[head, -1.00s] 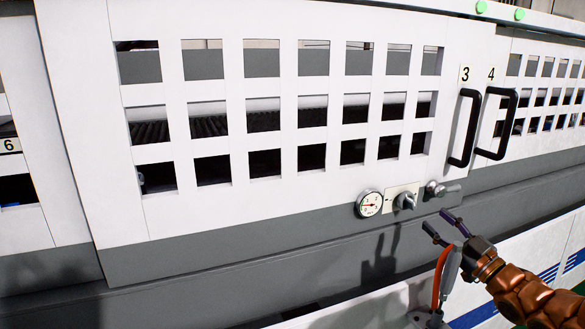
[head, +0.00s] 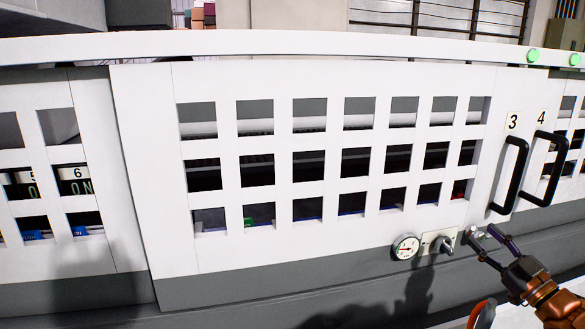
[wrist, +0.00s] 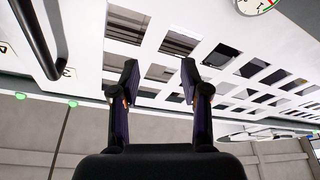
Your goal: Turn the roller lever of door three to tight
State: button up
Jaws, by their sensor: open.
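Door three (head: 330,80) is a white panel with square windows and a "3" label (head: 513,121). Along its lower edge sit a round gauge (head: 405,247), a small plate with a grey knob-like lever (head: 445,245), and a silver fitting (head: 474,234) to the right. The lettering on the plate is too small to read. My gripper (head: 481,233) is open, its fingertips over the silver fitting and right of the plate; contact cannot be told. In the wrist view, my gripper (wrist: 159,78) has nothing between its fingers, and the gauge (wrist: 255,4) shows at the top edge.
Black bar handles of door three (head: 508,175) and door four (head: 544,168) stand out just above and right of my gripper. A grey lower band (head: 240,285) runs beneath the door. The space in front of the door's left part is clear.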

aim_at(473, 229)
jog(key=k, duration=1)
